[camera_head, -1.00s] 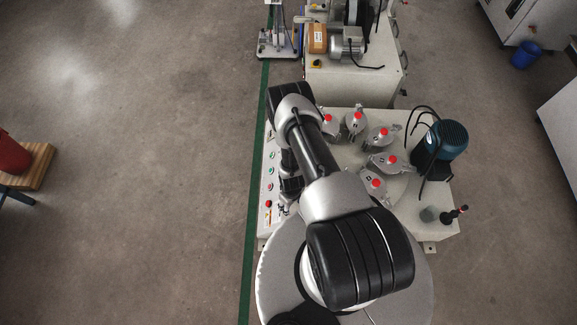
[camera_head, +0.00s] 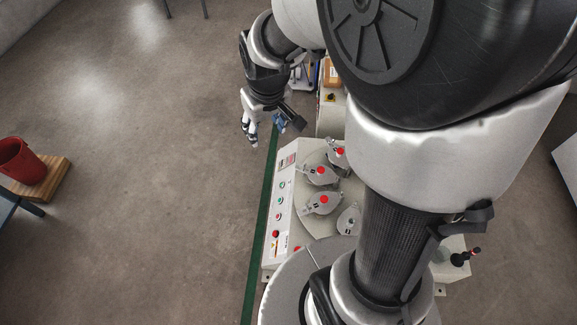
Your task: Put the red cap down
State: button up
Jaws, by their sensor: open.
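Several grey jars stand on the white machine (camera_head: 285,160), some with small red caps on top. Red caps show on the far jar (camera_head: 340,151), the middle jar (camera_head: 320,170) and a nearer jar (camera_head: 323,199). A fourth jar (camera_head: 349,220) is partly hidden by my arm and shows no red. A small red thing (camera_head: 297,249) sits at the machine's near left edge; I cannot tell if it is a loose cap. My gripper (camera_head: 249,136) hangs left of the machine's far end, fingers downward, open, with no cap visible in it.
My arm covers the machine's right side. A control panel with buttons (camera_head: 276,234) runs along its left edge. A green floor line (camera_head: 262,212) lies beside it. A red bucket (camera_head: 20,160) on a wooden board stands far left. The floor between is clear.

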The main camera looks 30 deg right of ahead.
jog(key=s+a+r, duration=0.2)
jog(key=s+r, duration=0.3)
jog(key=s, duration=0.4)
jog(key=s+a+r+t, duration=0.1)
jog(key=s+a+r, duration=0.1)
jog(key=s+r, duration=0.4)
jog(key=s, duration=0.4)
jog(key=shift+m+t, duration=0.3)
jog(key=shift+m, duration=0.1)
jog(key=shift+a, duration=0.1)
